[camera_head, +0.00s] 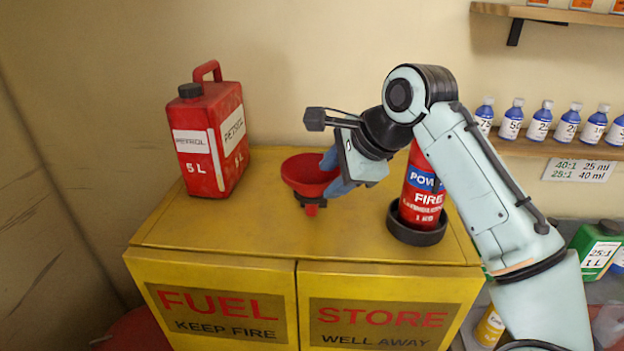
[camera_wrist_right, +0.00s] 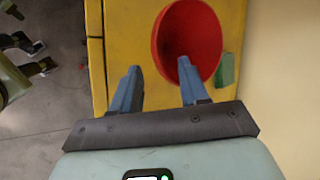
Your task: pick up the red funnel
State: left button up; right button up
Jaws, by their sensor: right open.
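The red funnel (camera_head: 303,170) sits wide mouth up on top of the yellow fuel cabinet, its narrow red foot showing below the bowl. It also shows in the right wrist view (camera_wrist_right: 187,28). My right gripper (camera_head: 332,175) is open at the funnel's right side, its blue fingers close to the rim. In the wrist view my right gripper (camera_wrist_right: 158,68) has one finger overlapping the bowl and the other outside it, over yellow. I cannot tell whether either finger touches the funnel. My left gripper is not in view.
A red petrol can (camera_head: 210,135) stands left of the funnel on the yellow cabinet (camera_head: 225,235). A red fire extinguisher (camera_head: 421,192) stands in a black ring to the right, partly behind my arm. Blue bottles (camera_head: 512,120) line a shelf. A small green piece (camera_wrist_right: 226,70) shows beside the funnel.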

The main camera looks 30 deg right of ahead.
aim_at(323, 184)
jog(key=x, duration=0.5)
jog(key=shift+a+r, duration=0.1)
grip_shut()
